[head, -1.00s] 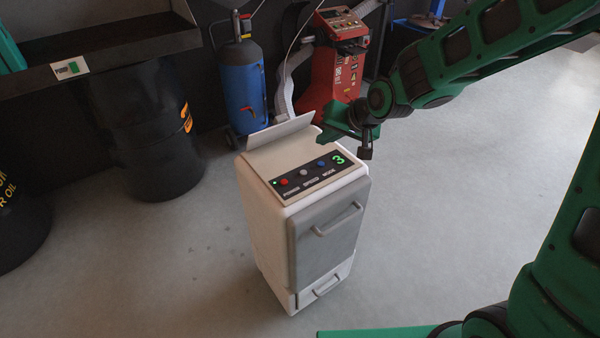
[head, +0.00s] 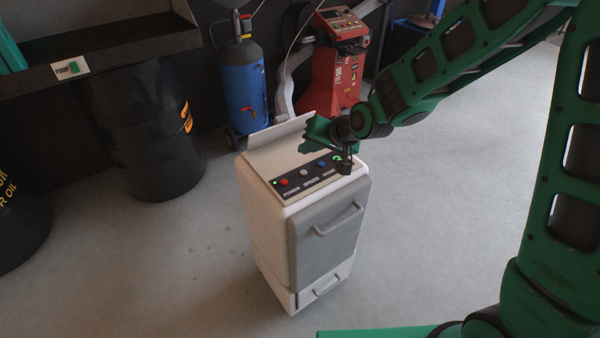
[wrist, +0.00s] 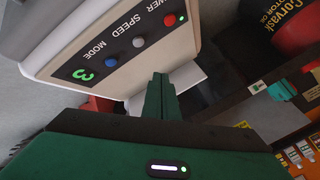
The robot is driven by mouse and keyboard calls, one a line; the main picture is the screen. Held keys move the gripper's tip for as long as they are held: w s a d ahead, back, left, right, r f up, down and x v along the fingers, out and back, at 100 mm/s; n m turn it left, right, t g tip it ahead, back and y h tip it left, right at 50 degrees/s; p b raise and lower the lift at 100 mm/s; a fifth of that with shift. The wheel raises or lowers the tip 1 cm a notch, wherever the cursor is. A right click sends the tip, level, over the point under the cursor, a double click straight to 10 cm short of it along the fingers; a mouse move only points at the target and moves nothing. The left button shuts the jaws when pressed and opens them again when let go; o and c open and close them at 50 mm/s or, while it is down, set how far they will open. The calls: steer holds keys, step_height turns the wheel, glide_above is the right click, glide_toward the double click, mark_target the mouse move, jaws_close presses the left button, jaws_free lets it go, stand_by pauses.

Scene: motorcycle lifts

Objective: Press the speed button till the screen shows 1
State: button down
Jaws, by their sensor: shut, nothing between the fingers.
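The white machine (head: 262,215) has a dark panel on top with a red POWER button (head: 284,181), a grey SPEED button (head: 304,172) and a blue MODE button (head: 321,164). The SPEED button also shows in the wrist view (wrist: 138,41), between the red and blue ones. The screen (wrist: 84,74) reads a green 3 in the wrist view; my wrist partly covers it in the head view. My gripper (head: 304,146) is shut and empty, over the machine's top behind the button row. Its fingertips (wrist: 160,76) look apart from the buttons.
A raised lid flap (head: 280,130) stands at the machine's back edge. Behind are a blue tank (head: 243,85) and a red machine (head: 335,75). Black drums (head: 150,130) stand at left. The floor right of the machine is clear.

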steer(key=shift+f, duration=2.8)
steer(key=shift+f, duration=0.35)
steer(key=shift+f, duration=0.35)
stand_by(0.5)
steer(key=shift+r, duration=0.8)
steer(key=shift+r, duration=2.5)
steer(key=shift+d, duration=0.1)
